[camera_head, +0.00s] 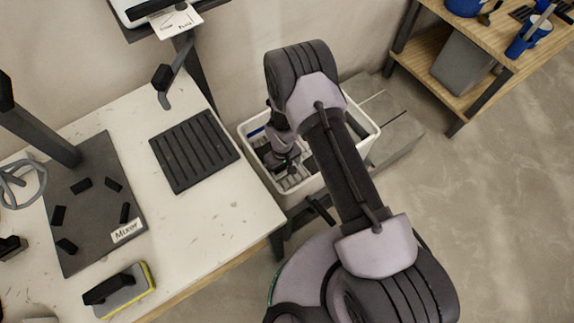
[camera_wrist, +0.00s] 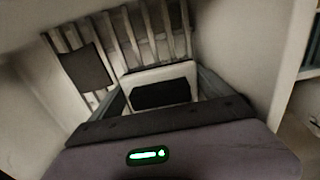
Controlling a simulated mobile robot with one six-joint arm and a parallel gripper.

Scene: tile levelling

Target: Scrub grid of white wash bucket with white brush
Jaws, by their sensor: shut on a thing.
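The white wash bucket (camera_head: 367,119) stands on the floor beside the worktable in the head view, partly covered by my arm. My gripper (camera_head: 281,165) reaches down inside it. The grid (camera_head: 293,181) shows as pale slats low in the bucket; in the wrist view its slats (camera_wrist: 130,38) lie beyond my fingers. In the wrist view my gripper is shut on a white block with a dark top, which looks like the white brush (camera_wrist: 160,71). Its underside is hidden, so I cannot tell whether it touches the grid.
A dark flat square (camera_wrist: 84,68) lies against the slats at the left. The bucket walls (camera_wrist: 245,40) enclose my gripper closely. The white worktable (camera_head: 215,225) stands left, with a ribbed black mat (camera_head: 193,150) and a yellow-edged sponge float (camera_head: 121,291). A wooden shelf (camera_head: 470,105) stands right.

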